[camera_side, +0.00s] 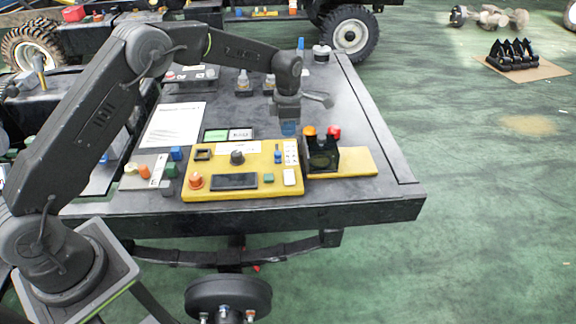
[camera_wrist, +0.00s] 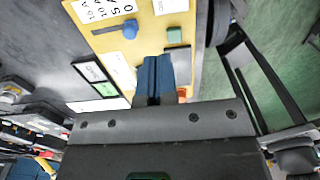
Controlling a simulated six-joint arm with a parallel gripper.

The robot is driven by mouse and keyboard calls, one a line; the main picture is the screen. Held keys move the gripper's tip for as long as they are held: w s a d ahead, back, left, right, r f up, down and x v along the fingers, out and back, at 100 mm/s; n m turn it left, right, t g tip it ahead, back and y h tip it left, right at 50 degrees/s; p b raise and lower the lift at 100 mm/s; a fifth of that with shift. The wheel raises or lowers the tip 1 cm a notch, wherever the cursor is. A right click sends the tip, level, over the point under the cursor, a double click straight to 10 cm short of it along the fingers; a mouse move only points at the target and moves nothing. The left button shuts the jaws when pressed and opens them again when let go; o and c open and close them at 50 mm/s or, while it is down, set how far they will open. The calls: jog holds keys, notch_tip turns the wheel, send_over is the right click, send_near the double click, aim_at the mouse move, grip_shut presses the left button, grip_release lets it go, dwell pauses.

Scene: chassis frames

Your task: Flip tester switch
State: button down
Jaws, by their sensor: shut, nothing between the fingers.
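The yellow tester (camera_side: 214,187) lies on the dark bench top in the side view, and part of its face shows in the wrist view (camera_wrist: 150,32). A small blue switch (camera_side: 278,156) stands on its right part, beside a white printed scale; it also shows in the wrist view (camera_wrist: 130,29), at one end of a dark slot. My gripper (camera_side: 289,131) is above the tester's far right edge, pointing down. Its blue fingers (camera_wrist: 154,78) are shut and empty, and appear apart from the switch. The fingers hide part of the tester in the wrist view.
On the tester are a black dial (camera_side: 237,157), an orange button (camera_side: 196,181), a dark display (camera_side: 234,181), a green button (camera_side: 268,178) and a white block (camera_side: 289,177). A black stand (camera_side: 322,157) with orange and red tops rises close to the right.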

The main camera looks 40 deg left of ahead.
aim_at(288, 175)
jog(key=shift+f, duration=0.1)
notch_tip(288, 175, down, 14)
jog(key=shift+r, duration=0.1)
dwell(0.5)
jog(key=shift+f, duration=0.2)
dwell(0.3)
jog(key=shift+s+d, duration=0.1)
jog(key=shift+s+d+r, duration=0.4)
jog(key=shift+r, duration=0.05)
dwell(0.3)
notch_tip(288, 175, up, 14)
jog(key=w+a, duration=0.1)
jog(key=shift+w+a, duration=0.2)
dwell(0.3)
